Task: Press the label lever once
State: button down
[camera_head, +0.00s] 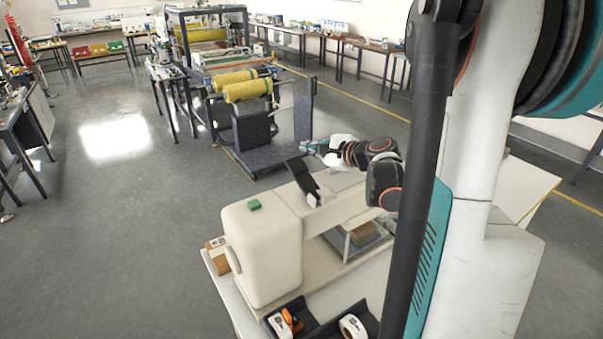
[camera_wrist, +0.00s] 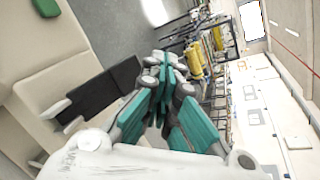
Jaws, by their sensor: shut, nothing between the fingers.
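A cream machine (camera_head: 270,245) stands on a table, with a green button (camera_head: 254,204) on top. A black tilted plate (camera_head: 302,178), which looks like the label lever, rises from the machine's arm. It also shows in the wrist view as a dark panel (camera_wrist: 105,90) left of the fingers. My gripper (camera_head: 312,147) has teal fingers, shut and empty, and is just beyond the top of the black plate in the head view. Its fingertips (camera_wrist: 168,62) are together in the wrist view. I cannot tell whether a finger touches the plate.
Black trays with a white roll (camera_head: 352,326) and another white-and-orange item (camera_head: 285,322) sit at the table's front. A cardboard box (camera_head: 216,254) is at the left.

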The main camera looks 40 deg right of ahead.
jog(key=b, duration=0.5)
send_over(299, 174)
jog(key=s, duration=0.3)
notch_tip(299, 174, down, 7)
jog(key=shift+f, duration=0.2)
jog(key=shift+w+f+b, duration=0.2)
jog(key=shift+f+b, duration=0.05)
jog(key=shift+b, duration=0.1)
dwell(0.3)
jog(key=shift+w+f+b, duration=0.2)
jog(key=shift+f+b, duration=0.15)
jog(key=shift+b, duration=0.15)
